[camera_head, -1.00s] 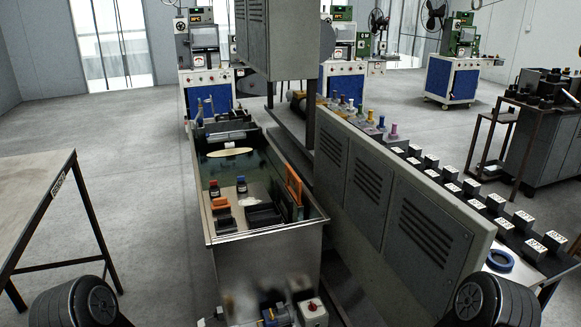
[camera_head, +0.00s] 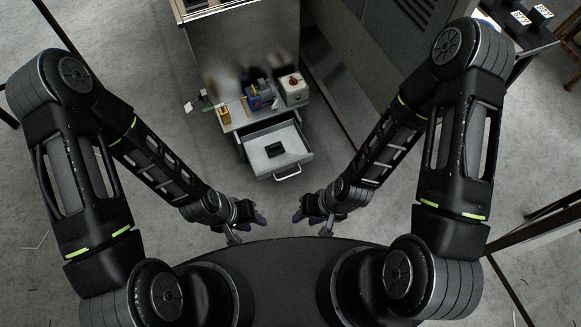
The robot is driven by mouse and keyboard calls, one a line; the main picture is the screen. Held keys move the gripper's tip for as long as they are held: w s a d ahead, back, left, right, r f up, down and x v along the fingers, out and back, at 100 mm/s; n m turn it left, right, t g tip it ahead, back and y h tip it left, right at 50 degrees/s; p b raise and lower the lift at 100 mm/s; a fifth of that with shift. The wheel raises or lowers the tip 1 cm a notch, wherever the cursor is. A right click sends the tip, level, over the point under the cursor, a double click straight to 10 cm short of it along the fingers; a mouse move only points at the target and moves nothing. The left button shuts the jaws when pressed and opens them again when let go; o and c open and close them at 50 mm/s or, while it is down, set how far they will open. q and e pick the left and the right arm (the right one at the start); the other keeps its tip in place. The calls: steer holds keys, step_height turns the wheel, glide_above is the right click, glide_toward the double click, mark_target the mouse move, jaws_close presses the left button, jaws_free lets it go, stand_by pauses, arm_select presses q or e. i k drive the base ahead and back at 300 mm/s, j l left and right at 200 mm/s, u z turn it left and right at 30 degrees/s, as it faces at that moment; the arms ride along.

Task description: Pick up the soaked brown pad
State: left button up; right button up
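I cannot make out a brown pad in the head view. A small black block (camera_head: 274,149) lies in an open, light grey drawer (camera_head: 291,157) below the tank. My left gripper (camera_head: 250,216) and my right gripper (camera_head: 307,214) are close to my base, near the middle of the picture. They face each other with a gap between them, nearer to me than the drawer. Neither touches the drawer. Their fingers are too small and dark to show whether they are open or shut.
A blue motor (camera_head: 260,95), a white box with a red knob (camera_head: 293,89) and a yellow item (camera_head: 224,113) stand on the ledge behind the drawer. The metal tank (camera_head: 245,45) rises beyond. Grey floor (camera_head: 330,150) is clear beside the drawer.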

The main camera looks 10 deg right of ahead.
mark_target(275, 149)
steer(key=i+j, duration=0.8)
steer(key=z, duration=1.85)
